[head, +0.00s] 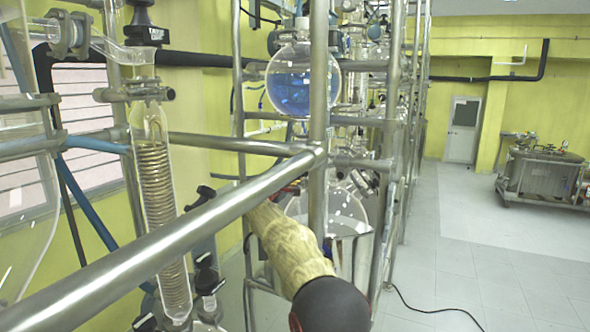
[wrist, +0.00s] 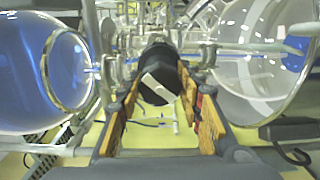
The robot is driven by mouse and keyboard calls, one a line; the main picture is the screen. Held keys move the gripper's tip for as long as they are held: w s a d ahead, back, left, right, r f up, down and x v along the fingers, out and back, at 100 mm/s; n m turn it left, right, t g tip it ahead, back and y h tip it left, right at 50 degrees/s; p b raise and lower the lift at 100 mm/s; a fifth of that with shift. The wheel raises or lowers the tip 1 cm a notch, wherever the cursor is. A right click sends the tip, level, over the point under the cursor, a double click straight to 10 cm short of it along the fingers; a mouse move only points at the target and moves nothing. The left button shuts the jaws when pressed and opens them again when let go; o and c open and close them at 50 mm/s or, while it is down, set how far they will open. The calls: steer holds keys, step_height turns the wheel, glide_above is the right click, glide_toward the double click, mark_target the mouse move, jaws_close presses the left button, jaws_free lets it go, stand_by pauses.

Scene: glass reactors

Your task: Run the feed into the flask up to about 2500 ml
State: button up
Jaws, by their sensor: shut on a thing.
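The upper round glass vessel (head: 289,82) holds blue liquid. It shows on the left of the turned wrist view (wrist: 50,75). Below it stands a larger clear flask (head: 345,205), partly hidden by a steel post and my arm. A flask on the right of the wrist view (wrist: 250,75) looks mostly clear, with a small blue patch near its right side. My gripper (wrist: 160,77) is shut on a black valve handle (wrist: 157,92) with a white mark, between the two vessels. In the head view my arm hides the gripper and handle. No volume marks are readable.
Steel rails (head: 180,235) and posts cross close in front of the vessels. A coiled glass condenser (head: 160,190) stands at the left. A steel tank (head: 545,170) stands far right.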

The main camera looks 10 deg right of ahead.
steer(key=n+p, duration=0.4)
steer(key=n, duration=0.2)
steer(key=shift+f+n+p, duration=0.1)
steer(key=shift+n+p, duration=0.95)
steer(key=shift+n, duration=0.45)
steer(key=shift+f, duration=0.1)
steer(key=o, duration=1.2)
steer(key=v, duration=1.2)
